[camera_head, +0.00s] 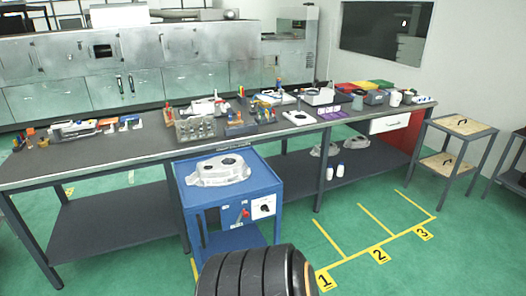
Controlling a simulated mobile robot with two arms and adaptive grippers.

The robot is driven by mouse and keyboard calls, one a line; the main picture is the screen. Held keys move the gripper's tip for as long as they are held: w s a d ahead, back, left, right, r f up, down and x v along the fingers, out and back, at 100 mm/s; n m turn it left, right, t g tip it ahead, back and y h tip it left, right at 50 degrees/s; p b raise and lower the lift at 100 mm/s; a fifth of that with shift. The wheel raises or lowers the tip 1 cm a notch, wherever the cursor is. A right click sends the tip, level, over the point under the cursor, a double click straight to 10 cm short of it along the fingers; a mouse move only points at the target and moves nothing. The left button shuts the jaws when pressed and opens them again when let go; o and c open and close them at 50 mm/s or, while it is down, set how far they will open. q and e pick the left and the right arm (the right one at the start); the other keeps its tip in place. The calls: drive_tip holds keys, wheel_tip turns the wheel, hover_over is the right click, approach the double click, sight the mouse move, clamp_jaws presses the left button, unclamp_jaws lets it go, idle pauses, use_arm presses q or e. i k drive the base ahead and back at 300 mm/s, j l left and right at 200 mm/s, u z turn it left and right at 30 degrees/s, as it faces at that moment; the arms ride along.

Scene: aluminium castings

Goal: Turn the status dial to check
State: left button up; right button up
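A blue cart (275,180) stands in front of the long workbench. A white panel with a small dark round knob, which looks like the status dial (263,207), is on the cart's front at the right. The dial's markings and pointer are too small to read. Left of it on the same front is a red handle (243,213). A grey aluminium casting (218,171) lies on the cart's top. Neither of my grippers is in view, and nothing touches the dial.
The workbench (105,157) behind the cart carries tools, small parts and coloured bins. Wooden-topped stands (460,126) are at the right. Green floor with yellow numbered bays (378,254) is clear right of the cart. A dark ribbed round object fills the bottom middle.

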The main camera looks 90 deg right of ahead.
sight(264, 207)
drive_tip(key=z, duration=2.6)
